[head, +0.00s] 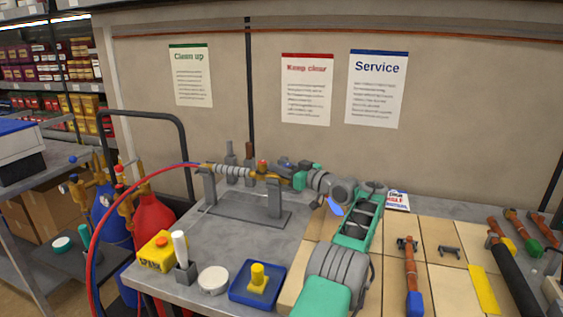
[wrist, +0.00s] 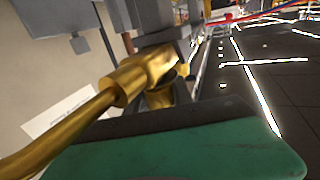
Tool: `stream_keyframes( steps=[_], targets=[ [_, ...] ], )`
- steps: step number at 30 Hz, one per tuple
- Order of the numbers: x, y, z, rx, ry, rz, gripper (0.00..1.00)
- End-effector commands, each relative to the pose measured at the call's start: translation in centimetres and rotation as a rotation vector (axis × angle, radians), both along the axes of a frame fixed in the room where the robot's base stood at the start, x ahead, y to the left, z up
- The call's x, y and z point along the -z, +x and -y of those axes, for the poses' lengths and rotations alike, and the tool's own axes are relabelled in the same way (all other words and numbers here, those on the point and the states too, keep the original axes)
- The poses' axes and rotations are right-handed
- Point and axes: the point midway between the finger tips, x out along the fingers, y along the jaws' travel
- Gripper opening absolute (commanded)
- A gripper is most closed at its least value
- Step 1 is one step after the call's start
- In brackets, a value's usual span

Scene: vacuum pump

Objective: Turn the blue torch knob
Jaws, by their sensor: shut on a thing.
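The brass torch (head: 262,174) lies level in a grey stand on the bench, with a red knob (head: 262,162) on its top side. My gripper (head: 291,172) reaches in from the right and is at the torch's right end, with its jaws shut. In the wrist view the brass torch body (wrist: 140,80) crosses close in front, and its short side stub goes down behind the dark finger edge. My gripper (wrist: 165,105) shows a green-backed finger along the bottom. The blue torch knob is not clearly visible; it is hidden at the jaws.
Red and blue hoses (head: 110,205) run left to a red cylinder (head: 155,222) and a blue one. A yellow box (head: 157,252), a white round tin (head: 213,280) and a blue tray (head: 240,296) stand in front. Pipe tools (head: 411,270) lie on tiles at right.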

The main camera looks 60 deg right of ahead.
Motion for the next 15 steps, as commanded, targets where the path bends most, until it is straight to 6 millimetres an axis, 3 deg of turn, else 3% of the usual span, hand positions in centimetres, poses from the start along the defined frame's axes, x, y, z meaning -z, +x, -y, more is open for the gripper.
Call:
stream_keyframes(
  steps=[13, 14, 15],
  targets=[
    [0.05, 0.18, -0.15, -0.012, 0.002, 0.000, 0.00],
    [0.05, 0.18, -0.15, -0.012, 0.002, 0.000, 0.29],
    [0.05, 0.17, -0.13, -0.011, 0.002, 0.000, 0.33]
  ],
)
